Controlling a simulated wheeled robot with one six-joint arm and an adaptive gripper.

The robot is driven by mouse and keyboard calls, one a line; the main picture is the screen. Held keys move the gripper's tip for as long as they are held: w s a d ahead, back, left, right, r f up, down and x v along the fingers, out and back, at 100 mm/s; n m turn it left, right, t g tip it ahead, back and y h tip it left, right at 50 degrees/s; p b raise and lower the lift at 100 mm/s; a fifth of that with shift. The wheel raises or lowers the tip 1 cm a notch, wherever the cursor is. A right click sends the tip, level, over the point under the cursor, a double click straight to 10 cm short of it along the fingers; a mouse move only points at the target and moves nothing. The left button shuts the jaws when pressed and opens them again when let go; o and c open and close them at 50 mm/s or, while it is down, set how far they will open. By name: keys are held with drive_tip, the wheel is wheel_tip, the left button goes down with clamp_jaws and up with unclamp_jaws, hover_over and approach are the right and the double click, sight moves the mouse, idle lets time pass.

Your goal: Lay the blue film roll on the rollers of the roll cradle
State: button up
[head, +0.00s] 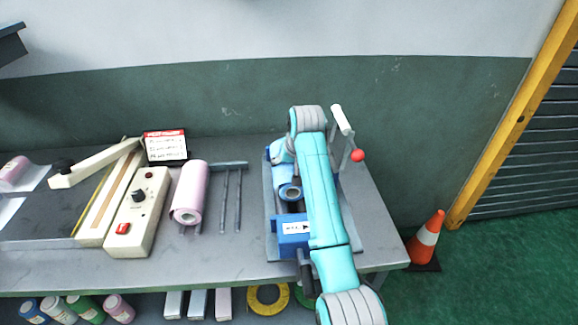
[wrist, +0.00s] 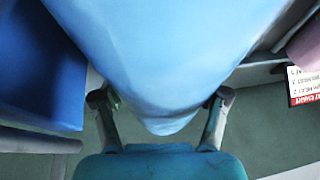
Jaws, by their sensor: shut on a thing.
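The light blue film roll (head: 290,192) shows its round end and core just left of my arm in the head view. In the wrist view the roll (wrist: 165,45) fills the upper middle, between the two fingers of my gripper (wrist: 162,100), which is shut on it. In the head view my arm covers most of the gripper and part of the roll. A dark metal frame with parallel bars (head: 238,200), which looks like the roll cradle, is left of the roll. A pink roll (head: 188,192) lies at its left side. I cannot tell whether the blue roll touches anything below.
A blue block with a white label (head: 294,228) stands in front of the roll. A cream sealer (head: 137,212) and a red-and-white sign (head: 165,146) are left. An orange cone (head: 427,238) stands right of the table.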

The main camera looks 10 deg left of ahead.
drive_tip(key=shift+f, duration=0.2)
drive_tip(key=o, duration=1.8)
drive_tip(key=shift+f, duration=0.1)
drive_tip(key=v, duration=1.1)
drive_tip(key=shift+r, duration=0.25)
drive_tip(key=shift+s+d+r, duration=0.1)
drive_tip(key=shift+s+r, duration=0.05)
drive_tip(key=shift+r, duration=0.15)
drive_tip(key=shift+s, duration=0.1)
